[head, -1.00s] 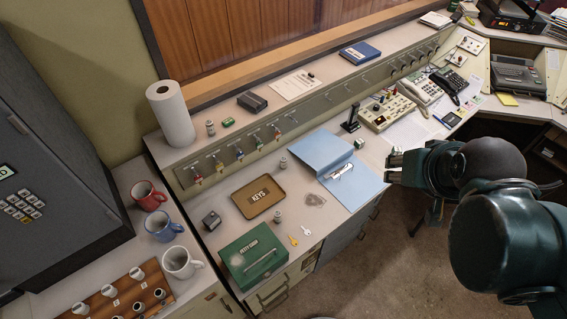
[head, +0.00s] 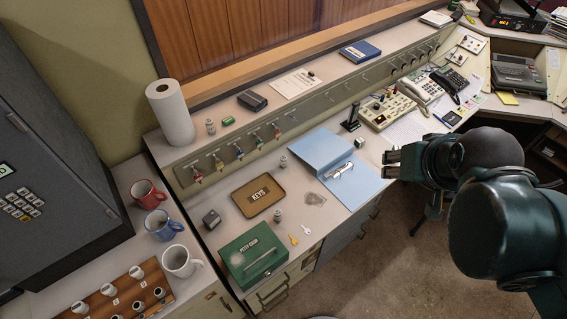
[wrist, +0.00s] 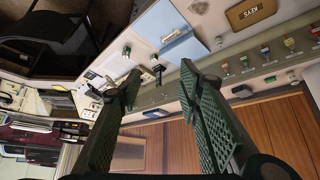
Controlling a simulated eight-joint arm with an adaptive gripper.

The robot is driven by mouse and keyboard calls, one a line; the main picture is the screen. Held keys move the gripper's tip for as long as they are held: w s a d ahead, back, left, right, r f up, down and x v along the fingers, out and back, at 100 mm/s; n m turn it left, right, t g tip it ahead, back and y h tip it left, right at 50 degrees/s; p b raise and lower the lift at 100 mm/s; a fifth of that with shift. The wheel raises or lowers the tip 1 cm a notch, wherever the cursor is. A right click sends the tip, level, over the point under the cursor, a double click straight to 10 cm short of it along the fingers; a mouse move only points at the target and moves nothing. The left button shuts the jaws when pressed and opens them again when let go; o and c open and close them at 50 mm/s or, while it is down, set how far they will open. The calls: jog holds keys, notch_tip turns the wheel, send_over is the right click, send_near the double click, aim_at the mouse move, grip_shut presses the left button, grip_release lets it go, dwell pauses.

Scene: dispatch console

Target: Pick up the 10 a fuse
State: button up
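I cannot make out a marking that tells which thing is the 10 A fuse. Small grey cylinders stand at three spots in the head view: one on the upper ledge (head: 211,127), one by the blue folder (head: 283,162), and one below the key tray (head: 278,215). Their labels are too small to read.
The blue folder (head: 358,184), brown key tray (head: 242,207) and green petty cash box (head: 231,252) lie on the desk. Keys hang in a row along the ledge front. Mugs and a paper roll (head: 170,112) stand left. Phones (head: 424,90) and a dark stand (head: 350,120) are at the back.

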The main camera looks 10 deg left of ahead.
jog(key=w+a+f+n+g+b, duration=0.1)
jog(key=w+a+f+n+b, duration=0.15)
jog(key=w, duration=0.35)
jog(key=w+a+f+n+g+b, duration=0.1)
jog(key=w+a+n+b, duration=0.1)
jog(key=w+a, duration=0.25)
jog(key=n+g+y+b, duration=0.2)
jog(key=n+g+b, duration=0.3)
jog(key=n+b, duration=0.6)
send_over(284, 158)
jog(key=d+p, duration=0.1)
jog(key=shift+n, duration=0.45)
jog(key=f, duration=3.5)
jog(key=shift+s, duration=0.2)
jog(key=shift+a+f, duration=0.15)
jog(key=shift+f, duration=0.25)
jog(key=shift+a+f, duration=0.15)
jog(key=shift+f, duration=1.1)
